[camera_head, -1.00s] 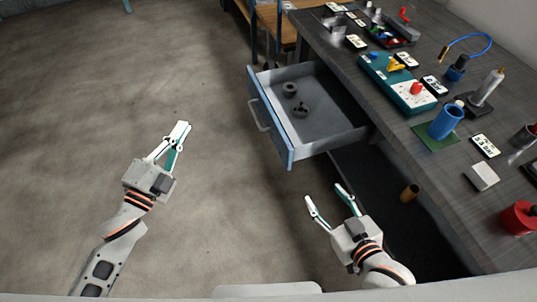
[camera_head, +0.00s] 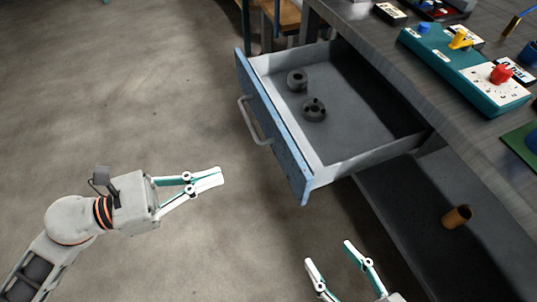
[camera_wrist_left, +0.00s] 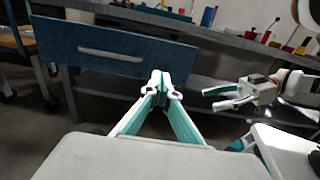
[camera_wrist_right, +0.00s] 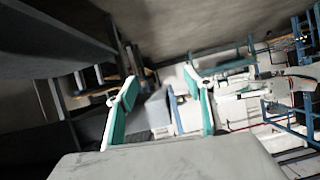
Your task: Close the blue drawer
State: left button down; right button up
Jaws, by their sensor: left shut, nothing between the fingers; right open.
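The blue drawer (camera_head: 283,142) is pulled out of the workbench in the head view, with a light handle (camera_head: 254,120) on its blue front. Two dark grey ring-shaped parts (camera_head: 297,80) (camera_head: 314,109) lie inside it. My left gripper (camera_head: 220,176) is shut and empty, to the left of the drawer front and apart from it. In the left wrist view the drawer front (camera_wrist_left: 115,52) is ahead, above the fingertips (camera_wrist_left: 158,78). My right gripper (camera_head: 328,254) is open and empty, below the drawer's near corner in the picture; its fingers also show in the right wrist view (camera_wrist_right: 160,90).
The workbench top (camera_head: 400,55) carries a teal box with coloured knobs (camera_head: 465,68) and labels. A brown cylinder (camera_head: 456,217) lies on the dark shelf (camera_head: 400,205) under the bench. The floor (camera_head: 120,90) left of the drawer is clear.

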pick_arm(q)
send_near(284, 153)
jog(key=x, duration=0.5)
jog(key=shift+d, duration=0.2)
jog(key=shift+w+d+f, duration=0.1)
jog(key=shift+w+d, duration=0.15)
jog(key=shift+d, duration=0.45)
jog(key=shift+d, duration=0.1)
pick_arm(e)
jog(key=shift+d, duration=0.15)
